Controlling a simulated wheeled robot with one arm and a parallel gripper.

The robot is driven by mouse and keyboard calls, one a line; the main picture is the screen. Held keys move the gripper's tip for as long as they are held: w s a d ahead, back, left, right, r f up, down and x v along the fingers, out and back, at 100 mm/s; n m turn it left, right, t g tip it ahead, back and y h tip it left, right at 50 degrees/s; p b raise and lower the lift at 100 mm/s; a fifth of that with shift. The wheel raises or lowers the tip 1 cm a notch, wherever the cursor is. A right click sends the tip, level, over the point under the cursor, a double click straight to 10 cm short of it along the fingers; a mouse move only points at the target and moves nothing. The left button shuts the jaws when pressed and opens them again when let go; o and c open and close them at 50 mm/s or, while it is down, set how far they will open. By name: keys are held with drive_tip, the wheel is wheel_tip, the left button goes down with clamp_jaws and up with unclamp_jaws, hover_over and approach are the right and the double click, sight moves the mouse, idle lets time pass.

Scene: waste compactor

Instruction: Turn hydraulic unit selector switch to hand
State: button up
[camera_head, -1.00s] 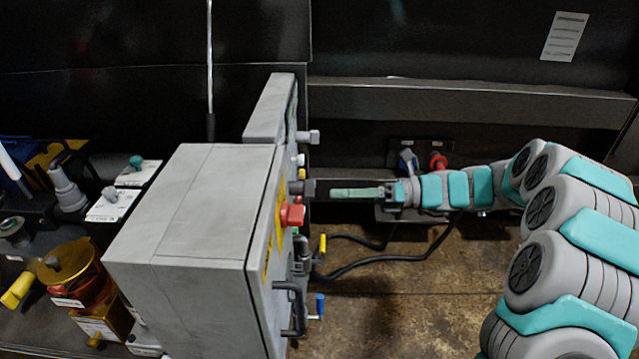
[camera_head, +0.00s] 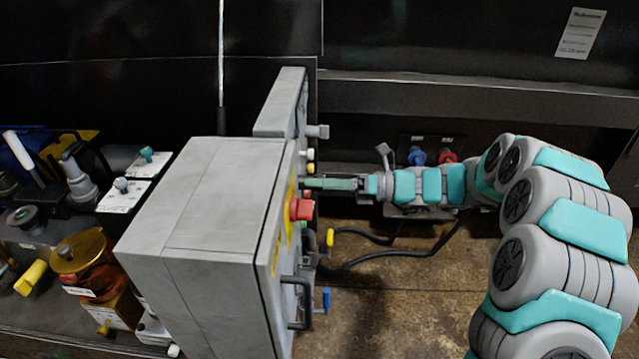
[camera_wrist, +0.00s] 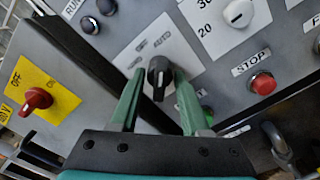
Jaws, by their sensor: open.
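The selector switch (camera_wrist: 159,77) is a black knob on a white label plate in the wrist view. AUTO is printed above it; the other small labels are too blurred to read for certain. My gripper (camera_wrist: 159,72) is open, with one green finger on each side of the knob. Whether the fingers touch it I cannot tell. In the head view my gripper (camera_head: 308,184) reaches in from the right to the front of the grey control cabinet (camera_head: 205,200). The knob is hidden there by the fingertips.
A red OFF switch (camera_wrist: 37,99) on a yellow plate is at left in the wrist view. A red STOP button (camera_wrist: 262,84) and a white dial (camera_wrist: 238,13) are to the right. A red knob (camera_head: 301,209) and a handle (camera_head: 300,303) stick out from the cabinet front.

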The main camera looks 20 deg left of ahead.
clamp_jaws()
drive_tip(key=shift+n, duration=0.4)
drive_tip(key=n, duration=0.3)
drive_tip(key=shift+f+n+b, duration=0.1)
drive_tip(key=shift+n+b, duration=0.2)
drive_tip(key=shift+b, duration=0.1)
drive_tip(key=n+b, duration=0.2)
drive_tip(key=n, duration=0.2)
drive_tip(key=shift+f+n, duration=0.1)
drive_tip(key=shift+n, duration=0.2)
drive_tip(key=n+b, duration=0.3)
drive_tip(key=n, duration=0.1)
drive_tip(key=shift+n, duration=0.3)
drive_tip(key=shift+n+b, duration=1.9)
drive_tip(key=shift+n, duration=0.3)
